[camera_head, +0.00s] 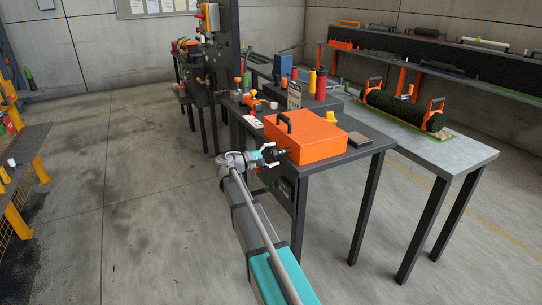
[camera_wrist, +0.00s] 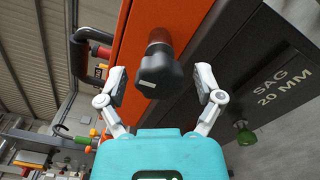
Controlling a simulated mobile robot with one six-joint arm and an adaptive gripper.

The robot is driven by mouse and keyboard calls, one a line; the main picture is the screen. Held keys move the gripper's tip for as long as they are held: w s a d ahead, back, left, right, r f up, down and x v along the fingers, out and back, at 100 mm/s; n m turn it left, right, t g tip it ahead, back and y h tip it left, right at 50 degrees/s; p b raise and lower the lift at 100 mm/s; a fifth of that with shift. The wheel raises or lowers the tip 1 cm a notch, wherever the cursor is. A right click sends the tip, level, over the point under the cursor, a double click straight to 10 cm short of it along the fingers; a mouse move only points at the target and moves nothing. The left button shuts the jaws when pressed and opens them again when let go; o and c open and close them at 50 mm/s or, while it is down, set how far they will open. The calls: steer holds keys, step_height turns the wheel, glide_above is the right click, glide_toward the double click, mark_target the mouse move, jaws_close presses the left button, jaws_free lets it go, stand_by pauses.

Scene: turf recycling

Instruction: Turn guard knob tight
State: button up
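The guard knob (camera_wrist: 160,72) is black and lobed, on a short orange-brown stem that comes out of the orange guard box. It stands between the two fingers of my gripper (camera_wrist: 160,88) in the wrist view. The fingers are spread, with a gap on each side of the knob. In the head view the orange guard box (camera_head: 305,136) with a black handle sits on the dark table. My gripper (camera_head: 272,154) is at the box's near left side there. The knob is small and dark in that view, close to the fingers.
A turf roll (camera_head: 400,108) lies on the grey table. Floor at left is clear.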

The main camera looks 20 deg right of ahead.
stand_by(0.3)
steer(key=shift+a, duration=0.2)
steer(key=a, duration=1.1)
steer(key=shift+s+a, duration=0.2)
steer(key=shift+a, duration=0.15)
